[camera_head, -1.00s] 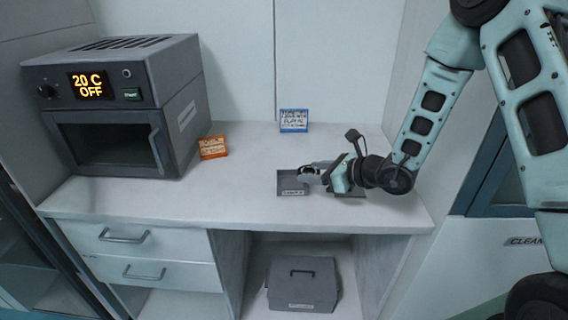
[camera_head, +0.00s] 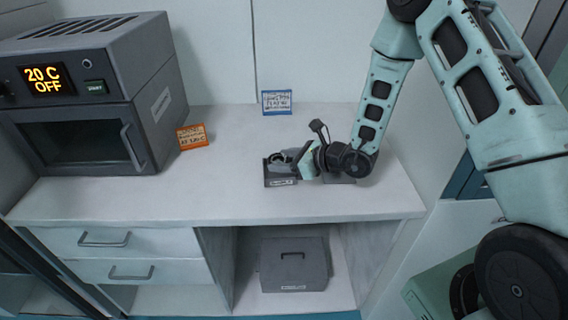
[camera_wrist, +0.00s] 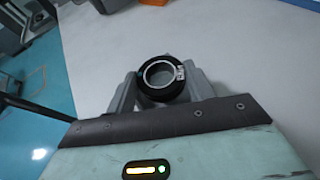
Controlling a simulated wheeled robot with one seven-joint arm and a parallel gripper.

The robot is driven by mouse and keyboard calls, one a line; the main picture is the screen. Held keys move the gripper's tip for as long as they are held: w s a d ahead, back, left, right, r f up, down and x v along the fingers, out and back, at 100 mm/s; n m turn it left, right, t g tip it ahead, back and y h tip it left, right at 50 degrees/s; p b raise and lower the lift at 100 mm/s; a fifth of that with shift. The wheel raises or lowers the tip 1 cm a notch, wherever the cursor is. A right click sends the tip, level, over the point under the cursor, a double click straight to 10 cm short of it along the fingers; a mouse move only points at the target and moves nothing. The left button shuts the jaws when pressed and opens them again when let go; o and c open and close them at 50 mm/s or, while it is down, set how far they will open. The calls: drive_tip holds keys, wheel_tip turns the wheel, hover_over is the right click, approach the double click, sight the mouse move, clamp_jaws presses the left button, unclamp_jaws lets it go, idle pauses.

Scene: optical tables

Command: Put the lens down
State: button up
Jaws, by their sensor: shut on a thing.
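The lens (camera_wrist: 160,76) is a small round part with a black body and a pale ring, seen in the wrist view. My gripper (camera_wrist: 162,88) is shut on it, with one grey finger on each side. In the head view my gripper (camera_head: 288,160) is low over the worktop, at a small dark grey tray (camera_head: 281,182) with a pale label on its front. The lens is too small to make out clearly in the head view. I cannot tell whether it touches the tray.
A grey oven (camera_head: 95,95) reading 20 C OFF stands at the left. An orange sign (camera_head: 192,137) and a blue sign (camera_head: 277,102) stand on the white worktop (camera_head: 130,195). A lidded grey box (camera_head: 295,268) sits below. The worktop's front middle is clear.

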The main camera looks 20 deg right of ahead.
drive_tip(key=shift+f, duration=0.85)
